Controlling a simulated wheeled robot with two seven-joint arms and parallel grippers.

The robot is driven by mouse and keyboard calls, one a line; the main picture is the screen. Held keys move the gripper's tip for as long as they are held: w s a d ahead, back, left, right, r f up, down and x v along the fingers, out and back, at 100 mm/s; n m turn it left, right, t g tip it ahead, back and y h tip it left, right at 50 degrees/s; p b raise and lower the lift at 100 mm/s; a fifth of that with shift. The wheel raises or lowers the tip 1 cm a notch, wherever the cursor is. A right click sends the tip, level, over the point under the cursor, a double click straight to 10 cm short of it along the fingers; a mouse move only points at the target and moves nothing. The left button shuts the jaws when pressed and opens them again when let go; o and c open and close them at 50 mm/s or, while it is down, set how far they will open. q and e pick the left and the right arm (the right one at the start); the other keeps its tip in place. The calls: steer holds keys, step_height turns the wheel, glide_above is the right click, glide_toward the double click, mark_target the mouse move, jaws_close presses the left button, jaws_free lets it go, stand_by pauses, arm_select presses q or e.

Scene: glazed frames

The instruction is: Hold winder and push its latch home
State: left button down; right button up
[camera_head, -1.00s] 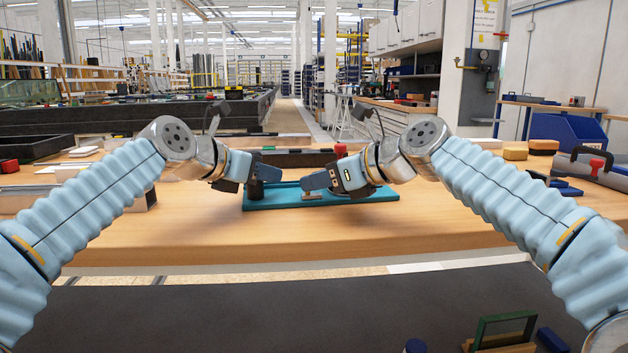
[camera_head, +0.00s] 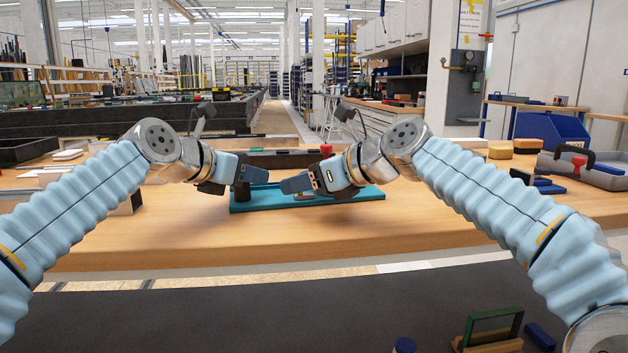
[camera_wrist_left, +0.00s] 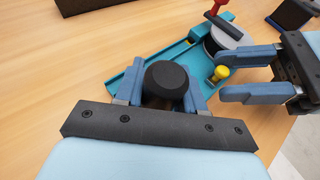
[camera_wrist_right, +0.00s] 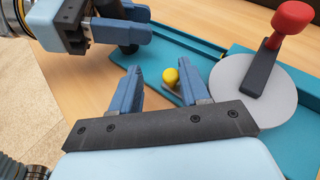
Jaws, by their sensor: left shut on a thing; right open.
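The winder has a long teal base (camera_head: 360,196) lying on the wooden bench. My left gripper (camera_head: 252,176) is shut on the black knob (camera_wrist_left: 166,80) at the base's left end. My right gripper (camera_head: 285,187) is open. In the right wrist view, the small yellow knob (camera_wrist_right: 170,76) shows between and just beyond its spread fingers (camera_wrist_right: 163,72); I cannot tell whether they touch it. Beside it is a grey disc (camera_wrist_right: 258,92) with a black crank arm and red knob (camera_wrist_right: 292,18). In the head view my right gripper hides most of the disc.
A grey tray (camera_head: 590,172) with a black handle stands at the bench's right. Yellow and brown blocks (camera_head: 525,146) lie near it. A dark bar with a green marker (camera_head: 282,152) lies behind the winder. The bench front is clear.

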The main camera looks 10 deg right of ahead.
steer(key=v, duration=1.1)
steer(key=shift+s+d+r, duration=0.15)
steer(key=shift+s+r, duration=0.05)
steer(key=shift+s, duration=0.15)
steer(key=w+d+m+t+h, duration=0.2)
steer(key=d+m, duration=0.1)
steer(key=d, duration=0.5)
steer(key=w+d+r+m+t+h, duration=0.1)
steer(key=w+d+m+t+h, duration=0.2)
steer(key=d, duration=0.5)
steer(key=w+d+r+m+t+h, duration=0.1)
steer(key=w+d+m+t+h, duration=0.1)
steer(key=d, duration=0.7)
steer(key=shift+w+r+m+t+h, duration=0.25)
steer(key=shift+w+m, duration=0.4)
steer(key=shift+m, duration=0.45)
steer(key=shift+c, duration=0.2)
